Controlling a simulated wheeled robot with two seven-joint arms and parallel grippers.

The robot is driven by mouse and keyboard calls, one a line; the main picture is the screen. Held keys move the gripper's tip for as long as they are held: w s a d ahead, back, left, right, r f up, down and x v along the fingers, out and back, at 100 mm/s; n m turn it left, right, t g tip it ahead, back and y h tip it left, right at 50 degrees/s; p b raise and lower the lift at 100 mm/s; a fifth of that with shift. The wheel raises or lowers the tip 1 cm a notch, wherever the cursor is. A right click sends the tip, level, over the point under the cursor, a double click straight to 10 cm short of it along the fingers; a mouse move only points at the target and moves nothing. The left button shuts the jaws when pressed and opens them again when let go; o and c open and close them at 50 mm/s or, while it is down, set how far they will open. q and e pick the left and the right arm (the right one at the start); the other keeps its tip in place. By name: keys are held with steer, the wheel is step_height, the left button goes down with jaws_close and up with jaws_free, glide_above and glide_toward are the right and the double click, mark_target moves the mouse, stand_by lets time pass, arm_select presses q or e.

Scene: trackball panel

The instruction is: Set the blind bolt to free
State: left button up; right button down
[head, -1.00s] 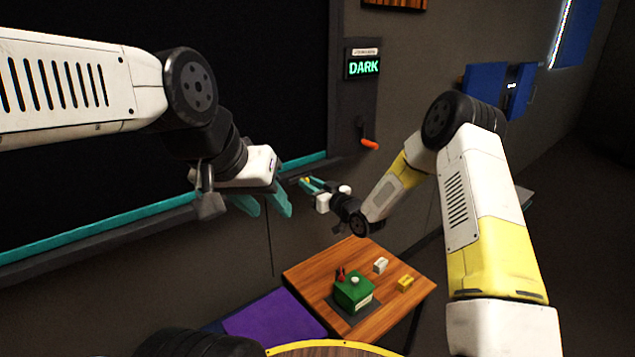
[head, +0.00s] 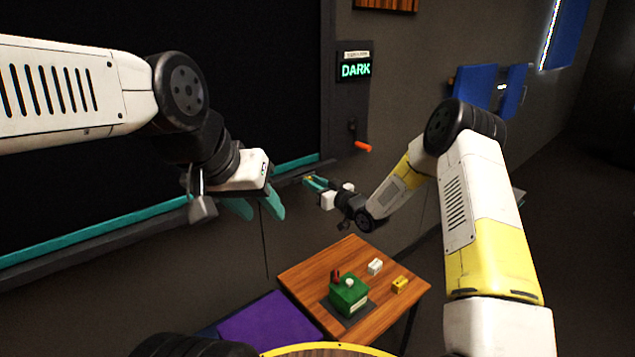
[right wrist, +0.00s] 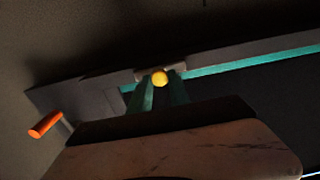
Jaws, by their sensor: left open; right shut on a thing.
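The blind is a large black panel (head: 200,70) with a teal bottom bar (head: 95,228) in the head view. The bolt's yellow knob (right wrist: 160,78) sits at the grey sill below the teal bar in the right wrist view. It shows small in the head view (head: 309,178). My right gripper (right wrist: 160,90) is shut on the knob, one teal finger on each side. It also shows in the head view (head: 314,182). The bolt's body is mostly hidden. My left gripper (head: 255,207) is open and empty, in front of the blind's lower edge.
A lit display (head: 356,69) reads DARK on the frame's right post. An orange-handled crank (head: 362,146) is below it, also in the right wrist view (right wrist: 45,125). A wooden table (head: 300,275) below bears a green box (head: 347,296) and small blocks. A purple pad (head: 268,322) lies beside it.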

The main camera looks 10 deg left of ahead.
steer(key=c, duration=1.2)
jaws_free()
steer(key=shift+w+d, duration=0.15)
steer(key=shift+d, duration=0.05)
steer(key=shift+c, duration=0.2)
steer(key=v, duration=0.7)
steer(key=shift+s+d, duration=0.25)
steer(key=shift+s, duration=0.05)
steer(key=shift+r, duration=0.1)
